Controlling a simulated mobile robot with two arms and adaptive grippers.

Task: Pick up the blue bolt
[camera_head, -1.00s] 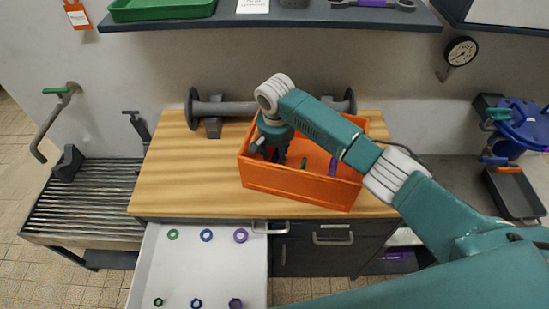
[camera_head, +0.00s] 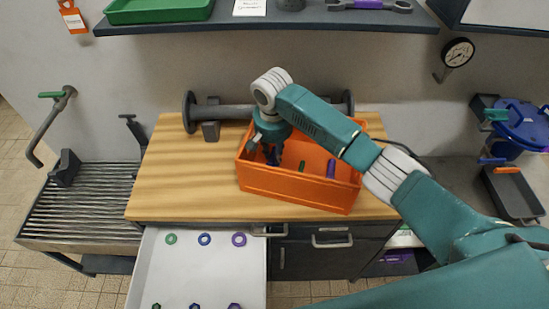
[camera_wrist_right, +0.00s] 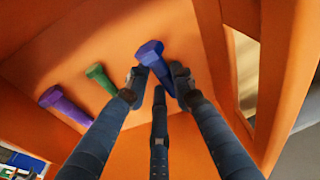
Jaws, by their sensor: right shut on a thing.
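The blue bolt (camera_wrist_right: 153,55) has a hexagonal head and lies between my right gripper's fingers in the right wrist view. My right gripper (camera_wrist_right: 156,82) is shut on it, with fingers on both sides just below the head. In the head view my right gripper (camera_head: 270,155) reaches down into the left part of the orange crate (camera_head: 295,188). The bolt is mostly hidden there by the fingers. I cannot tell whether the bolt still touches the crate floor. My left gripper is not in view.
A green bolt (camera_wrist_right: 101,77) and a purple bolt (camera_wrist_right: 65,105) lie in the crate beside the blue one. The crate stands on a wooden worktop (camera_head: 185,180), clear on its left. A pipe (camera_head: 235,111) lies behind. An open white drawer (camera_head: 195,270) holds coloured rings and nuts.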

